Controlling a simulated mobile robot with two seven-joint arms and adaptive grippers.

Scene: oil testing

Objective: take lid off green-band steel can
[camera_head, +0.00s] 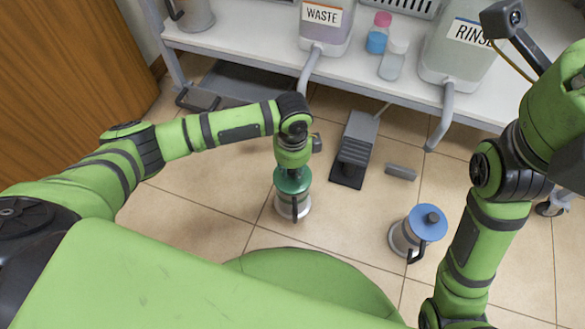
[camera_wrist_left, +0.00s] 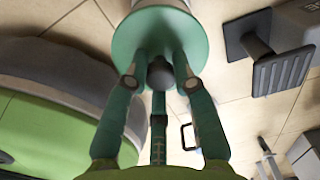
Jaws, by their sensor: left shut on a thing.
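The steel can (camera_head: 292,207) with the green lid (camera_head: 291,181) stands upright on the tiled floor, below my left arm. My left gripper (camera_head: 291,169) points straight down over the lid. In the left wrist view, my left gripper (camera_wrist_left: 160,78) has its three fingers shut around the dark knob (camera_wrist_left: 160,72) of the green lid (camera_wrist_left: 135,38). The can's body is mostly hidden behind the lid there. I cannot tell whether there is a gap between lid and can. My right arm (camera_head: 490,215) is at the right; its gripper's fingers do not show.
A blue-lidded steel can (camera_head: 426,223) stands on the floor to the right. A grey pedal (camera_head: 355,148) and a small grey cylinder (camera_head: 400,172) lie between. Behind is a white shelf (camera_head: 260,62) with WASTE (camera_head: 323,22) and RINSE (camera_head: 452,60) containers.

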